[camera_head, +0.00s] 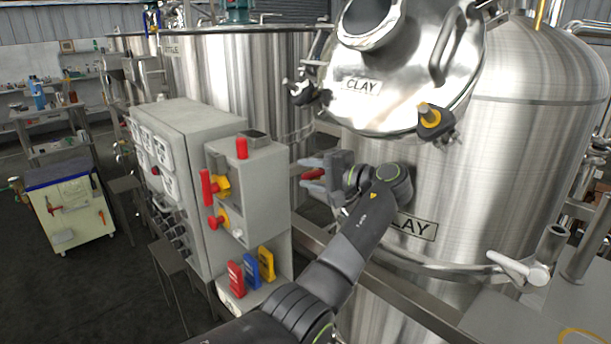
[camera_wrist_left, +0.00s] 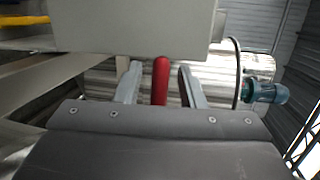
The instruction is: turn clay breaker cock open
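A red handle (camera_head: 313,174) projects from the right side of the grey control box (camera_head: 268,190), facing the CLAY tank. I cannot read a label on it. My left gripper (camera_head: 309,175) reaches in from the right of the box, with its two grey fingers on either side of this handle. In the left wrist view, the red handle (camera_wrist_left: 160,80) stands between the open fingers, with a gap on both sides. The box body (camera_wrist_left: 130,28) fills the top of that view and hides the handle's base. My right gripper is not in view.
The steel CLAY tank (camera_head: 530,130) stands close to the right of my arm, its lid (camera_head: 400,90) tilted open above. The box's front carries red levers (camera_head: 207,188) and yellow parts; red, blue and yellow switches (camera_head: 252,270) sit below. A grey cabinet (camera_head: 185,130) adjoins it.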

